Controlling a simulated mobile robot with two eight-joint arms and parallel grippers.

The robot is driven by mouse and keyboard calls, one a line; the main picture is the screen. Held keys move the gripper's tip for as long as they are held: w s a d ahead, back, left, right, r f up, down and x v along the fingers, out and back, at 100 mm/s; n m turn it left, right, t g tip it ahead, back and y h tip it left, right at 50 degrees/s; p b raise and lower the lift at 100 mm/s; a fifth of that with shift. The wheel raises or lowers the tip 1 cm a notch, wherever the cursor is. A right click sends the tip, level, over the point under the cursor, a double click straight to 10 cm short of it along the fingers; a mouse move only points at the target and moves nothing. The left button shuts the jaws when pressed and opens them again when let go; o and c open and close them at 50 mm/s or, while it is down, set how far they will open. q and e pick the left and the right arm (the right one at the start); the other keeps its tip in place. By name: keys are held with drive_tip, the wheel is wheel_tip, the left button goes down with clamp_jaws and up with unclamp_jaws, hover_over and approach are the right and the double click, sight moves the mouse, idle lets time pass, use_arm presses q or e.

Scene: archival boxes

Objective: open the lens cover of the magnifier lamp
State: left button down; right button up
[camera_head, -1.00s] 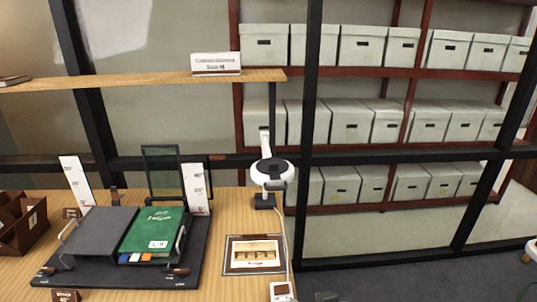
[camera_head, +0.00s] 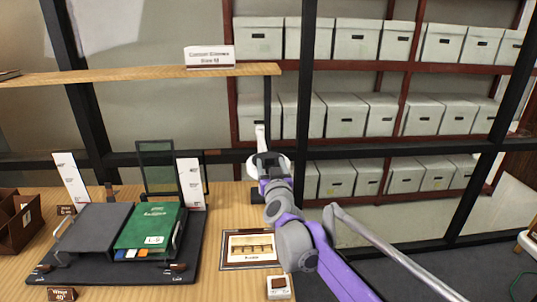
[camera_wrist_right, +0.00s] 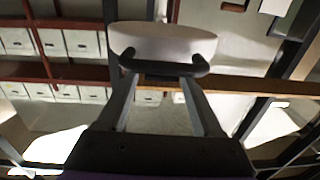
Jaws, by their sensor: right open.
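The magnifier lamp (camera_head: 261,138) stands at the back right of the desk, a white arm with a round white head. My right gripper (camera_head: 267,166) is in front of the head and hides most of it and its dark lens cover. In the right wrist view the white head (camera_wrist_right: 163,40) is just beyond my right gripper (camera_wrist_right: 160,75). A dark handle bar (camera_wrist_right: 165,68) lies across at the fingertips, below the head. The two fingers are apart, with a gap between them. I cannot tell whether they touch the handle. My left gripper is not in view.
A framed picture (camera_head: 250,248) and a small white box (camera_head: 278,287) lie near my right arm. A dark tray (camera_head: 190,272) with a green book (camera_head: 150,228) is to the left. A wooden shelf (camera_head: 130,77) and black frame post (camera_head: 304,110) stand close to the lamp.

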sight(270, 160)
drive_tip(key=shift+w+a+p, duration=0.15)
drive_tip(key=shift+w+p, duration=0.35)
drive_tip(key=shift+w, duration=2.25)
drive_tip(key=shift+c, duration=0.3)
clamp_jaws()
